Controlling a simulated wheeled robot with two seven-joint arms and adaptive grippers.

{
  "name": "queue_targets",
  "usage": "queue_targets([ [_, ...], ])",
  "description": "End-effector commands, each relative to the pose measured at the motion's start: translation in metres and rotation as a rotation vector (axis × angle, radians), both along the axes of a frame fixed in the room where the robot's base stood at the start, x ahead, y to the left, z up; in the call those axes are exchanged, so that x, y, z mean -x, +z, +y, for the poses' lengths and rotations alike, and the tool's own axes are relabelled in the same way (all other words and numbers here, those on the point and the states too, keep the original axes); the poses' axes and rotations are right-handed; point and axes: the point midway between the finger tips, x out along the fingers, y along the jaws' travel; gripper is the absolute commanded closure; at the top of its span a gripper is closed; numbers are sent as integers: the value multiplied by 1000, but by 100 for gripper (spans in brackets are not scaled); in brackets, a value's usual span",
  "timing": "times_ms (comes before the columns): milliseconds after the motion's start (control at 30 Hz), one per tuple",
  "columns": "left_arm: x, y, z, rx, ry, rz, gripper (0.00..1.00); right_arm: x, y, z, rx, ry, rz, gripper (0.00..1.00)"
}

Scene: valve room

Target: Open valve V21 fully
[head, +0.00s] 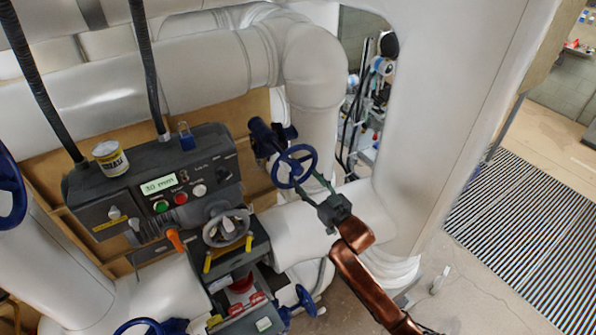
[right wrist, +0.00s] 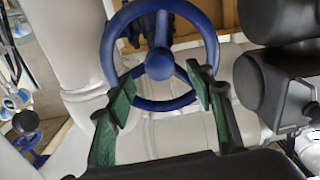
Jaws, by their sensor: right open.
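A blue handwheel (head: 296,167) is on a valve by the white pipes, right of the dark control box. In the right wrist view the blue handwheel (right wrist: 160,64) faces me, with its round hub and spokes in plain sight. No V21 label is readable. My right gripper (head: 309,181) is open at the near side of this wheel. In the right wrist view its green-padded fingers (right wrist: 163,88) stand apart, one on each side of the hub and overlapping the lower rim. I cannot tell whether they touch it. My left gripper is not in view.
The dark control box (head: 150,190) carries a display, buttons and a grey handwheel (head: 227,228). Other blue handwheels show at the left edge (head: 11,195), the bottom (head: 140,327) and lower middle (head: 304,301). Large white pipes (head: 110,90) crowd the back. Floor grating (head: 530,230) is at the right.

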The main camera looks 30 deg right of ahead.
Motion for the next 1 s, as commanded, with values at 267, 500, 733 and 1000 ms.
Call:
queue_targets([
  [267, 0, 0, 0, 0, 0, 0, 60, -20, 1, 2, 2, 1, -1, 51],
  [500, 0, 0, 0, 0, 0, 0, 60, -38, 0, 3, 2, 1, -1, 51],
  [733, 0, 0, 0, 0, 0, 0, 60, -56, 1, 4, 2, 1, -2, 51],
  [1000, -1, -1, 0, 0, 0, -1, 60, -65, 1, 7, 2, 5, -3, 51],
])
